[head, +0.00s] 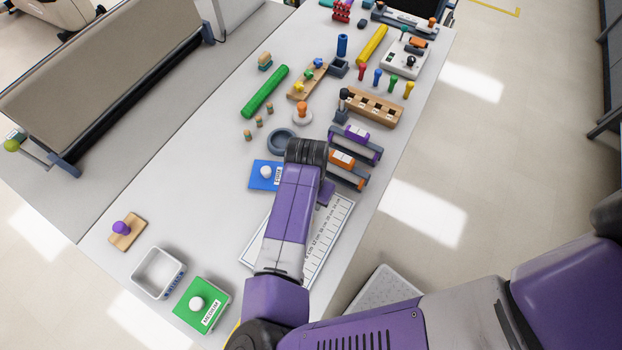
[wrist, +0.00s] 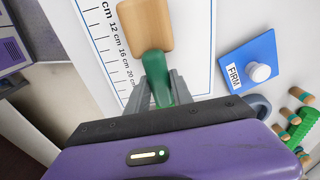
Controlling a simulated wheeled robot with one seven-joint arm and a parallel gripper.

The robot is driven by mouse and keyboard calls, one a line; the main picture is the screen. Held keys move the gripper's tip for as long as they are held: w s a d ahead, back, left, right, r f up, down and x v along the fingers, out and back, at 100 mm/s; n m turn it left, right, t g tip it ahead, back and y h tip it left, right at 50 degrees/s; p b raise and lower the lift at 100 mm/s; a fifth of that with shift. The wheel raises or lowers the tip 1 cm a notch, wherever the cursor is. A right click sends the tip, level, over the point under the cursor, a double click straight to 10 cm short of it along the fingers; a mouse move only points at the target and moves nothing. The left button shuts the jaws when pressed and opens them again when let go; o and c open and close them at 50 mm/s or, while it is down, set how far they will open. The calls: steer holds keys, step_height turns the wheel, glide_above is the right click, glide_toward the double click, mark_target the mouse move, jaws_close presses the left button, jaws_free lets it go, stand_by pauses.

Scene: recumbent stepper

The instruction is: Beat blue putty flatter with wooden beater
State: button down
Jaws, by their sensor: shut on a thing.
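My gripper (wrist: 160,92) is shut on the green handle of a wooden beater (wrist: 145,22) in the wrist view. The beater's pale wooden head points to the top of that view, over the white measuring mat (wrist: 195,60) with its printed centimetre scale. I cannot tell whether the head touches the mat. No lump of blue putty shows; it may be hidden under the beater or my arm. In the head view the mat (head: 330,222) lies partly under my arm, which hides the gripper and the beater.
A blue FIRM-labelled block with a white knob (wrist: 246,66) lies beside the mat. A white tray (head: 140,278), a green MEDIUM block (head: 212,292) and a board with a purple knob (head: 133,237) stand at lower left. Purple and orange racks (head: 345,181) line the right table edge.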

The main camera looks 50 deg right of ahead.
step_height(320, 180, up, 14)
steer(key=shift+r+p, duration=0.2)
steer(key=shift+p, duration=0.1)
stand_by(0.8)
